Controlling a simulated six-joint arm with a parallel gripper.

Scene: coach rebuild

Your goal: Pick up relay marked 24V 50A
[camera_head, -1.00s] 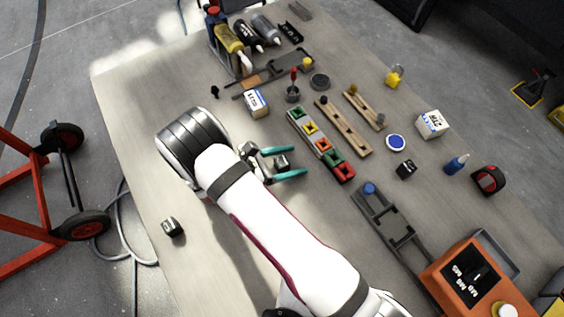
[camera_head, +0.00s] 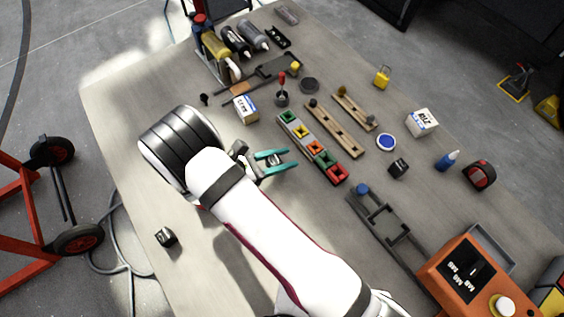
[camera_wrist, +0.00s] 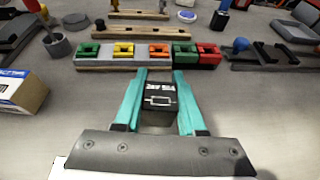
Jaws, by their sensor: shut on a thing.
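My gripper (camera_head: 284,160) has two teal fingers and is shut on a black relay, low over the bare table left of the row of coloured sockets. In the wrist view the relay (camera_wrist: 160,96) sits between the fingers (camera_wrist: 158,97), with white lettering and a white diagram on its face. The lettering is too small to read. Two other black blocks, like relays, are on the table: one at the lower left (camera_head: 166,237), one at the right (camera_head: 399,167). I cannot read their markings.
A strip of green, yellow, orange and red sockets (camera_head: 311,147) lies just beyond the fingers. Wooden rails (camera_head: 333,128), a white-blue box (camera_head: 246,109), a dark frame (camera_head: 385,222) and an orange device (camera_head: 470,275) stand around. The table front left is mostly clear.

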